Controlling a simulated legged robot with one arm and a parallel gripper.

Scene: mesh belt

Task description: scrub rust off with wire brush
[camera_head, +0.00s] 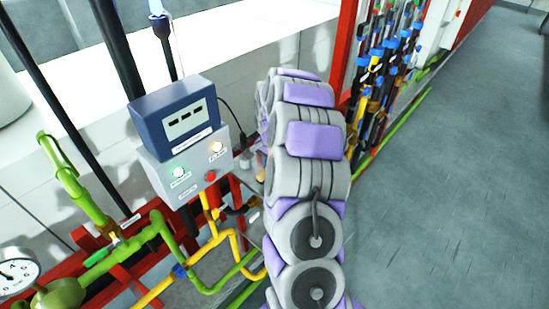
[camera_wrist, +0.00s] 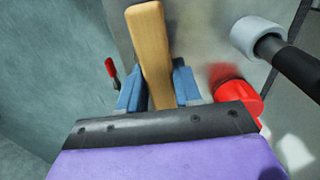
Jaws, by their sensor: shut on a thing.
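In the wrist view my gripper (camera_wrist: 158,82) has its two blue fingers closed on either side of a light wooden handle (camera_wrist: 150,45), which I take to be the wire brush. The handle points away from the gripper, toward the top of the picture. No bristles show. I cannot make out a rust patch in either view.
A box with a blue display (camera_head: 178,113) and lit buttons stands left of my arm. Green pipes (camera_head: 100,260) and yellow pipes (camera_head: 235,245) run below it. In the wrist view a red round part (camera_wrist: 240,95) and a dark pipe (camera_wrist: 290,60) are close on the right. Grey floor (camera_head: 450,190) is clear at right.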

